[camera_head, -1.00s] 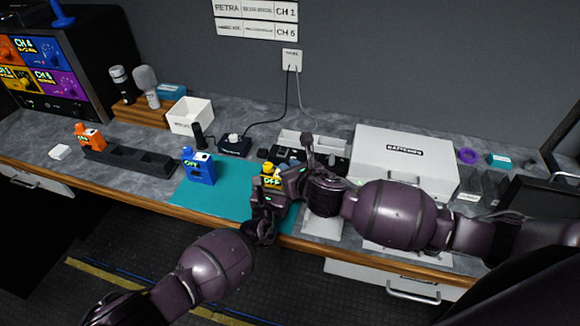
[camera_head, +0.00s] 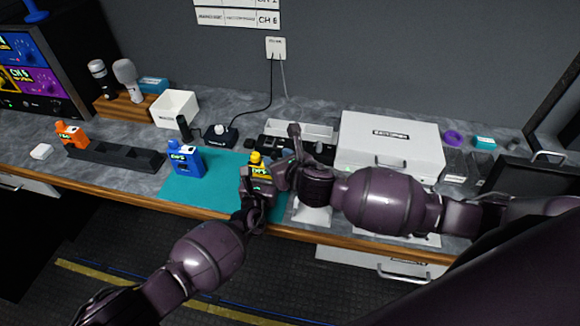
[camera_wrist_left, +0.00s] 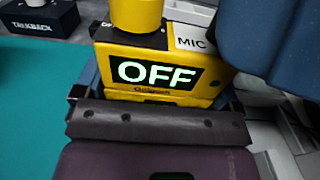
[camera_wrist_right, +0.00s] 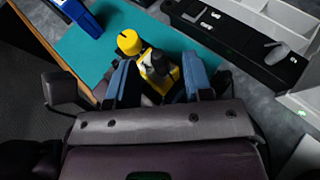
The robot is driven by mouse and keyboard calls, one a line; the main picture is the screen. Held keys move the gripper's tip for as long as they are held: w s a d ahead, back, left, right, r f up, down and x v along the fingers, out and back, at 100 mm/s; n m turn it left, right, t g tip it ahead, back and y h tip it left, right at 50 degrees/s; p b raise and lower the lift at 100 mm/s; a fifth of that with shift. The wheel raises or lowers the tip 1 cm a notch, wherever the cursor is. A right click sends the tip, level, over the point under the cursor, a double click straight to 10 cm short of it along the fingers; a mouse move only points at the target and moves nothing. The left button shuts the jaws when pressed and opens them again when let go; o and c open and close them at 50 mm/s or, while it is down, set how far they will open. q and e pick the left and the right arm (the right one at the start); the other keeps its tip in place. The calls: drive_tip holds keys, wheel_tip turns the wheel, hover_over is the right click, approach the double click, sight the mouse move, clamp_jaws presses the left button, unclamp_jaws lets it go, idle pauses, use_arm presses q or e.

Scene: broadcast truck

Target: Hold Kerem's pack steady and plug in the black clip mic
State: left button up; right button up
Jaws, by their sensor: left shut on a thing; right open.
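A yellow pack (camera_head: 257,171) stands upright over the teal mat (camera_head: 215,195). My left gripper (camera_head: 256,184) is shut on it. In the left wrist view the pack (camera_wrist_left: 158,75) shows a lit OFF display, a yellow knob (camera_wrist_left: 128,12) and a MIC label. My right gripper (camera_head: 284,172) is open beside the top of the pack. In the right wrist view its blue fingers (camera_wrist_right: 160,82) stand either side of a small black piece (camera_wrist_right: 155,66) at the pack's top. I cannot tell whether this is the clip mic's plug, or whether it is seated.
A blue pack (camera_head: 186,160) stands on the mat's left part. An orange pack (camera_head: 71,134) stands by a black rack (camera_head: 114,158). A black tray (camera_wrist_right: 232,38) lies behind my right gripper. A large white case (camera_head: 388,146) stands to the right.

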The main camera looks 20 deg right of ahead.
drive_tip(key=v, duration=1.1)
drive_tip(key=shift+s+r, duration=0.1)
drive_tip(key=shift+s, duration=0.05)
use_arm(q)
drive_tip(key=o, duration=0.8)
drive_tip(key=shift+c, duration=0.2)
